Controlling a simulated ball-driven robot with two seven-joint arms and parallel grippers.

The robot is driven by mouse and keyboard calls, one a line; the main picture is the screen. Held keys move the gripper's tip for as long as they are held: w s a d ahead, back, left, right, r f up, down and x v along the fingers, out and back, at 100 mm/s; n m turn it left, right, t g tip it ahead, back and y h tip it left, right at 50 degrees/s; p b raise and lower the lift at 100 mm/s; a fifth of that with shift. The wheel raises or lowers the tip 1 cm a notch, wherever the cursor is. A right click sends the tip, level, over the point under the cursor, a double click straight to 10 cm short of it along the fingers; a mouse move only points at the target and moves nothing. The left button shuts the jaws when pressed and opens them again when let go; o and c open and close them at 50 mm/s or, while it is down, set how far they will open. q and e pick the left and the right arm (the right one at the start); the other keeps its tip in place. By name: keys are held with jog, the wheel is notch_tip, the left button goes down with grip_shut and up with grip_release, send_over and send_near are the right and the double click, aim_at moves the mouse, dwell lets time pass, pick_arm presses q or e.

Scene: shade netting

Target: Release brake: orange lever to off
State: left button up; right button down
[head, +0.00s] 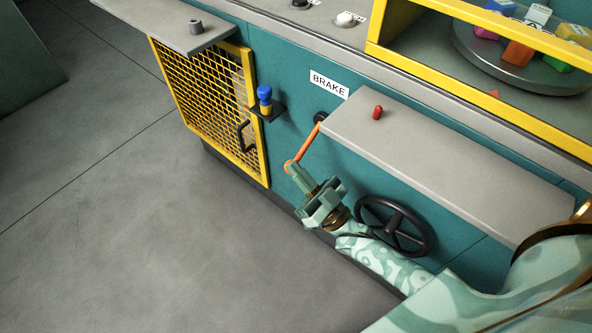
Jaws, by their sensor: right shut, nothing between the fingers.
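The orange lever (304,144) is on the teal panel, just below the white BRAKE label (329,84). It runs from a dark pivot (320,117) at the edge of the grey shelf down and to the left. My right gripper (294,169) is at the lever's lower end, with its fingers shut. The fingertips overlap the lever's end in the picture; I cannot tell whether they touch it. No off or on mark can be read beside the lever. My left gripper is not in view.
A grey shelf (450,160) with a red peg (377,112) juts out right of the lever. A black handwheel (418,222) is below it. Left are a blue-topped knob (265,94) on a bracket and a yellow mesh door (258,150). The floor at left is clear.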

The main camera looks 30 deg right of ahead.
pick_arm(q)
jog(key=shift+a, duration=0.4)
pick_arm(e)
jog(key=shift+s+f, duration=0.1)
jog(key=shift+f, duration=0.35)
pick_arm(q)
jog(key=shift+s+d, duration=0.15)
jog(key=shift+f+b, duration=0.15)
jog(key=shift+b, duration=0.25)
pick_arm(e)
jog(key=v, duration=1.5)
jog(key=shift+s+d, duration=0.25)
jog(key=shift+s, duration=0.2)
